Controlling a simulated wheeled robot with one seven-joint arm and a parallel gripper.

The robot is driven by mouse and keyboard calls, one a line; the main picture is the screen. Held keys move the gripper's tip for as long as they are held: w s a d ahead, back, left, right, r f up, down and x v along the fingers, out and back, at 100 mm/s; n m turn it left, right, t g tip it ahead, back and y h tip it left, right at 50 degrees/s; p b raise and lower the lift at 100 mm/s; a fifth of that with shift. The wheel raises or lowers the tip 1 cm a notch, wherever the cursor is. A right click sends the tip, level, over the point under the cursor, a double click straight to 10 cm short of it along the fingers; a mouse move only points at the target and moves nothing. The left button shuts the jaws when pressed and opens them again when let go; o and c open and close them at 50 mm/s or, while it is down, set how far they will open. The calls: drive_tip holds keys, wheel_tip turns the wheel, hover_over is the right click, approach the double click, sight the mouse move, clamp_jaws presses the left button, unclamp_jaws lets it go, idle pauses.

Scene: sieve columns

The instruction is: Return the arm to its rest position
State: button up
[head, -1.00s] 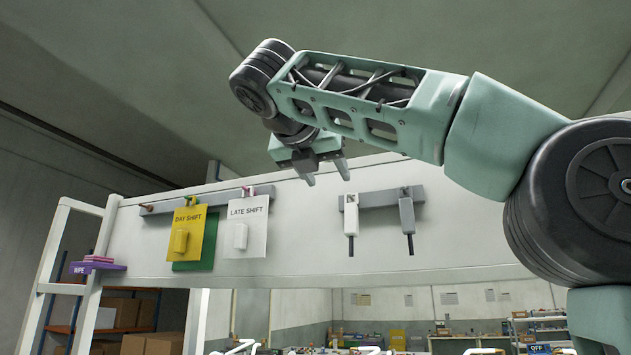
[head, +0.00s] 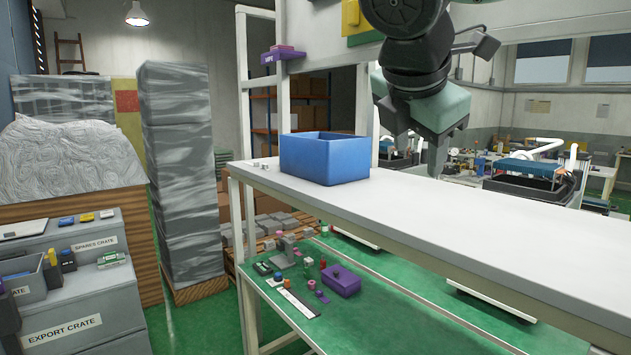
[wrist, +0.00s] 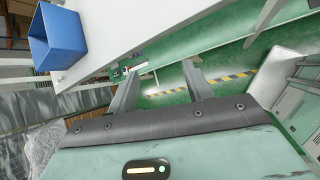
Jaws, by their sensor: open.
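My gripper (head: 418,155) hangs from my folded arm at the upper right of the head view, in front of the white bench top (head: 450,215). Its pale green body is tilted and its fingers point downward. In the wrist view my gripper (wrist: 159,74) has two grey fingers spread apart with nothing between them. Past the fingers lie the green floor and a yellow-black striped line (wrist: 200,84). The upper arm links are cut off by the top edge of the head view.
A blue bin (head: 325,158) stands on the bench, left of my gripper. A green lower shelf holds a purple box (head: 341,281) and small parts. Grey crates (head: 75,290) and wrapped stacks (head: 178,165) stand left. The bench's middle and right are clear.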

drive_tip(key=s+f+m+g+y+b, duration=0.1)
drive_tip(key=s+f+m, duration=0.4)
drive_tip(key=f, duration=0.6)
drive_tip(key=s+f+m+g+y+b, duration=0.1)
drive_tip(key=s+f+m, duration=0.4)
drive_tip(key=s+f, duration=0.5)
drive_tip(key=s+f+m+g+y+b, duration=0.2)
drive_tip(key=s+f+m+g, duration=0.3)
drive_tip(key=f, duration=0.8)
drive_tip(key=s+b, duration=0.1)
drive_tip(key=s, duration=0.1)
drive_tip(key=shift+s+d+f+m, duration=0.2)
drive_tip(key=shift+s+d+m, duration=0.1)
drive_tip(key=shift+s, duration=0.1)
